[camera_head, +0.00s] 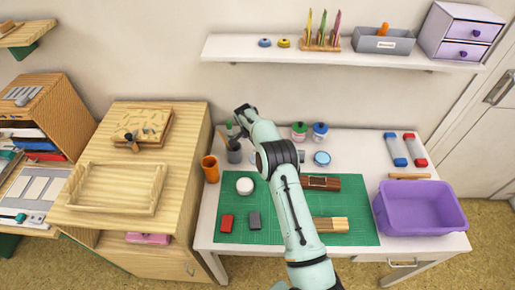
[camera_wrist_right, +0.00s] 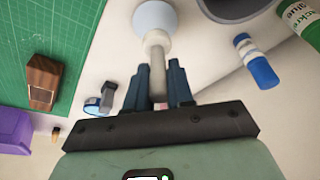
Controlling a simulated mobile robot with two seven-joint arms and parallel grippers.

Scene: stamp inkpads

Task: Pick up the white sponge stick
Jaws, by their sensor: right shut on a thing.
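The white sponge stick (camera_wrist_right: 157,42) shows in the right wrist view, with a pale rounded head and a grey handle. My right gripper (camera_wrist_right: 160,72) is shut on the handle, with a dark finger on each side. The head points away from the gripper. In the head view, my right arm reaches over the table to the back left, near the grey cup (camera_head: 234,153). I cannot make out the stick there. My left gripper is in neither view.
A green mat (camera_head: 260,228) holds red and grey blocks and wooden stamps. An orange cup (camera_head: 210,168) stands left of the grey cup. Paint jars (camera_head: 299,131) stand at the back. A purple bin (camera_head: 420,210) is at the right.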

